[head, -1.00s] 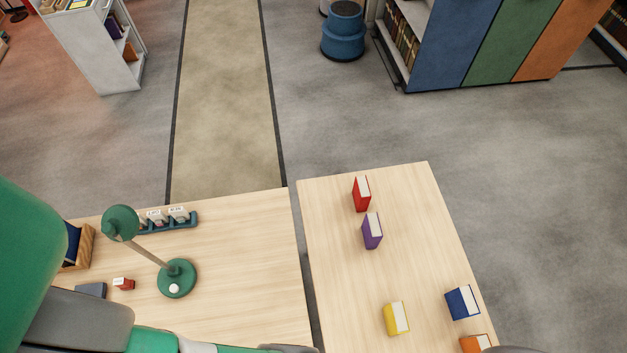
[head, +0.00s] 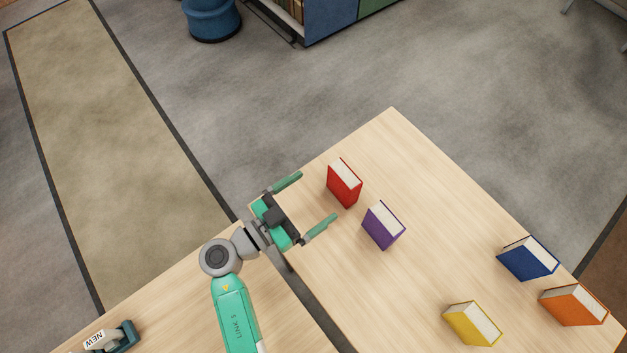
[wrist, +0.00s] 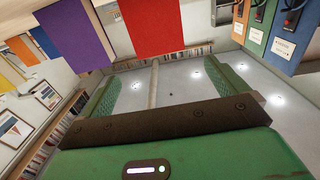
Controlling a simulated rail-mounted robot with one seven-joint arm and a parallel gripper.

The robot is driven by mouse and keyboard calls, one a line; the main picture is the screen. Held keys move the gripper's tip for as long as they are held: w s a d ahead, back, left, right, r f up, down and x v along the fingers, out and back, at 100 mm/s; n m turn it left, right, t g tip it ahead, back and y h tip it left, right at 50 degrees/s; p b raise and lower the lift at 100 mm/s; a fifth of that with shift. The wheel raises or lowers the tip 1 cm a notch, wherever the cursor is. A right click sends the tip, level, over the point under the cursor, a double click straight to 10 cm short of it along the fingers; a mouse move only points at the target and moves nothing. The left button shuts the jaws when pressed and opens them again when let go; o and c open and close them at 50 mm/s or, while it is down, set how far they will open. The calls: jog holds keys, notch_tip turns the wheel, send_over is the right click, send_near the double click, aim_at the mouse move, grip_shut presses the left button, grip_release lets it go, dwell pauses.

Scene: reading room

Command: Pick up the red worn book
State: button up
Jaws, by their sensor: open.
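The red book (head: 343,184) stands upright on the wooden table in the head view, near its far left edge. It also shows in the wrist view (wrist: 152,26) as a red panel at the top, ahead of the jaws. My gripper (head: 311,204) is open and empty, a little to the left of the red book, with both fingers pointing toward the books. The far finger is level with the red book and the near finger lies closer to the purple book. No contact with the red book shows. Wear on its cover is too small to tell.
A purple book (head: 383,225) stands close beside the red one. Yellow (head: 472,324), blue (head: 528,258) and orange (head: 574,304) books stand further along the table (head: 430,190). A gap separates this table from another at the lower left.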

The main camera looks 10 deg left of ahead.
aim_at(351, 170)
jog(key=x, duration=0.7)
jog(key=shift+s, duration=0.1)
jog(key=b+x, duration=0.1)
jog(key=x, duration=0.4)
jog(key=shift+f, duration=0.2)
jog(key=c, duration=1.2)
jog(key=shift+o, duration=0.2)
jog(key=r, duration=0.2)
jog(key=r+p, duration=0.1)
jog(key=r, duration=0.1)
jog(key=shift+s+d, duration=0.1)
jog(key=shift+s, duration=0.3)
jog(key=s+r+p, duration=0.1)
jog(key=s, duration=1.4)
jog(key=shift+d+p, duration=0.4)
